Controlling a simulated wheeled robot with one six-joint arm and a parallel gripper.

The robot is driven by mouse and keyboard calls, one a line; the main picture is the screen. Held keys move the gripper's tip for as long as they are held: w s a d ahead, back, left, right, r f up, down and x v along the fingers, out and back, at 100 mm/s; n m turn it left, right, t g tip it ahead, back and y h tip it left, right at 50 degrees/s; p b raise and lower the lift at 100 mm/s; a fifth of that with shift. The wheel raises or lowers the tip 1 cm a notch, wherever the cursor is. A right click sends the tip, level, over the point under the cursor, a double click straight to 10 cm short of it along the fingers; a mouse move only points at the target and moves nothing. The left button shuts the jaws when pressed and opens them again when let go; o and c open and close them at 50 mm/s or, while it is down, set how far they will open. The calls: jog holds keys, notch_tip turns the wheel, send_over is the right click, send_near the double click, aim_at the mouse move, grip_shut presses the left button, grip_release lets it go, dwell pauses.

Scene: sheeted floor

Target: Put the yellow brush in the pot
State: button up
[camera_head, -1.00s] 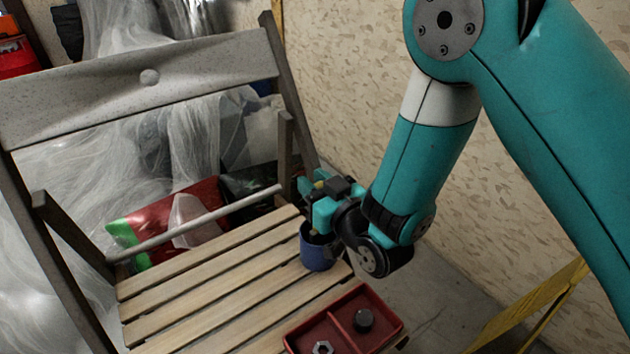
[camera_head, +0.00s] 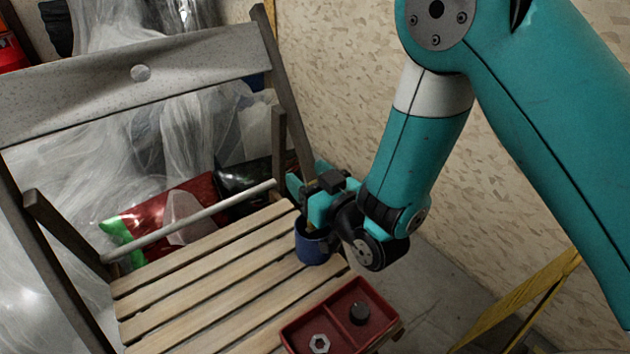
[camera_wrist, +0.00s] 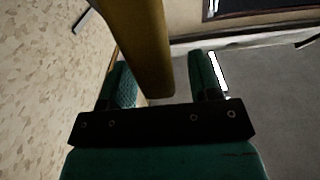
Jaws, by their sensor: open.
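The pot is a small dark blue cup (camera_head: 313,250), upright on the slatted seat near its right rear corner. My gripper (camera_head: 308,194) is just above the pot's rim with its fingers apart. In the wrist view, a yellow-brown bar, which looks like the yellow brush (camera_wrist: 147,50), runs from the top edge down between the spread fingers of my gripper (camera_wrist: 160,72). A gap shows on the right side of the bar. In the head view the brush is mostly hidden by the gripper, and I cannot tell whether its lower end is inside the pot.
The pot stands on a wooden folding chair (camera_head: 215,275). A red two-part tray (camera_head: 335,322) at the seat's front right holds a hex nut (camera_head: 319,344) and a dark round knob (camera_head: 359,313). A patterned wall (camera_head: 340,80) is close behind my arm. The seat's left part is clear.

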jog(key=p+v, duration=0.3)
jog(key=v, duration=0.7)
jog(key=shift+w, duration=0.1)
notch_tip(320, 180, up, 6)
jog(key=w+m+g+h, duration=0.2)
jog(key=g+h, duration=0.1)
jog(key=g, duration=0.3)
jog(key=s+d+r+n+g+h, duration=0.1)
jog(key=s+d+r+g, duration=0.35)
jog(key=s, duration=0.35)
jog(key=s+d+r+n+g+h, duration=0.1)
jog(key=s+d+r+g+h, duration=0.1)
jog(key=s+d+r+g, duration=0.5)
notch_tip(320, 180, up, 23)
jog(key=s+a+t+p, duration=0.2)
jog(key=p, duration=2.2)
jog(key=shift+a, duration=0.4)
